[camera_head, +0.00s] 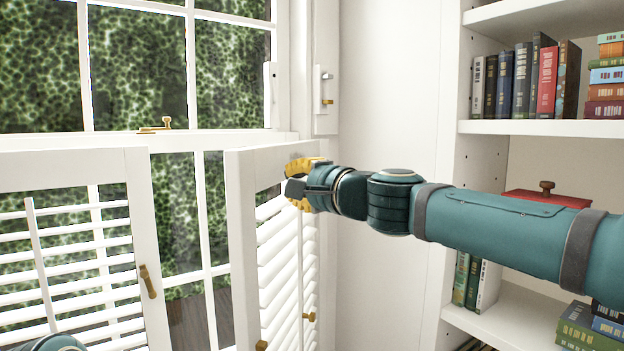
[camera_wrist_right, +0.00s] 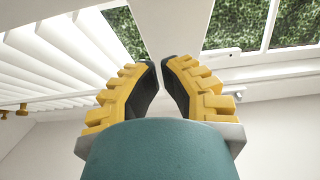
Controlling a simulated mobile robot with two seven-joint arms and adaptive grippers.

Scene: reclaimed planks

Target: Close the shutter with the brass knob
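The right shutter (camera_head: 240,215) is a white louvred panel standing swung out from the window, with its thick free edge towards me. Small brass knobs (camera_head: 309,316) show low on it, one of them at the bottom near the free edge. The left shutter (camera_head: 140,215) carries an elongated brass handle (camera_head: 147,281). My right gripper (camera_head: 294,186) is at the upper part of the right shutter's louvred side. In the right wrist view its fingers (camera_wrist_right: 162,65) are slightly apart with nothing seen between them. Whether they touch the panel is unclear. My left gripper is out of view.
The window (camera_head: 140,60) with a brass latch (camera_head: 156,125) is behind the shutters. A white bookcase (camera_head: 545,127) with books and a red lidded box (camera_head: 545,198) stands at right, behind my right arm. A bare white wall (camera_head: 390,90) lies between window and bookcase.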

